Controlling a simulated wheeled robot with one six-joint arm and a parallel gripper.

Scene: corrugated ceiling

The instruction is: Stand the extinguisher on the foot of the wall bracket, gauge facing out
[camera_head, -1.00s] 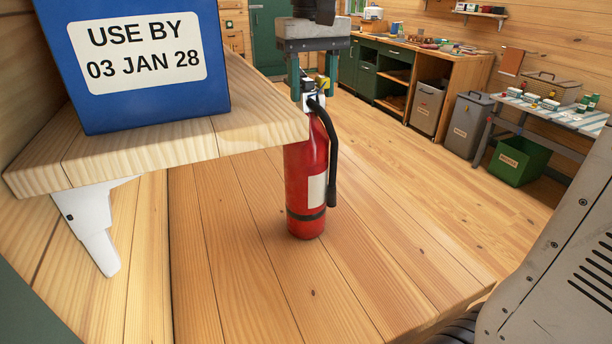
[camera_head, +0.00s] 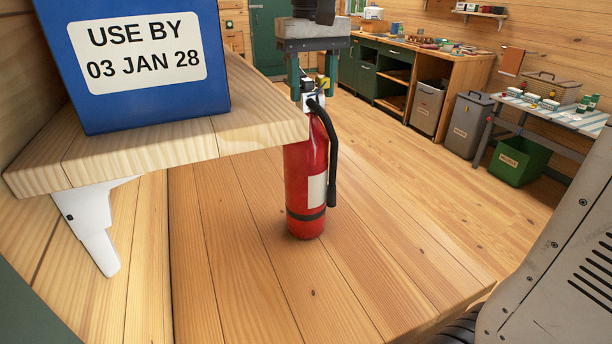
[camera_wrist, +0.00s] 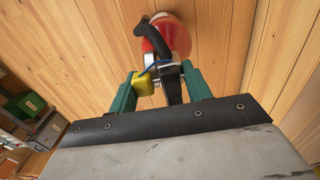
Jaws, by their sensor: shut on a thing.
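The red extinguisher (camera_head: 305,185) stands upright, or hangs just above the wooden surface, right of the shelf edge; I cannot tell whether its base touches. Its black hose hangs down its right side and a pale label faces right. My gripper (camera_head: 312,88), with green fingers, is shut on the extinguisher's head from above. In the wrist view the extinguisher (camera_wrist: 170,35) lies beyond the fingers, and my gripper (camera_wrist: 160,85) has the valve and a yellow part between its fingers. The gauge cannot be made out clearly. The wall bracket with its foot is not seen in these views.
A wooden shelf (camera_head: 120,155) on a white support (camera_head: 90,225) juts in from the left, close to the extinguisher, carrying a blue box (camera_head: 140,105). The wooden surface (camera_head: 240,270) in front is clear. Workbench, bins and a green crate (camera_head: 519,161) stand farther back.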

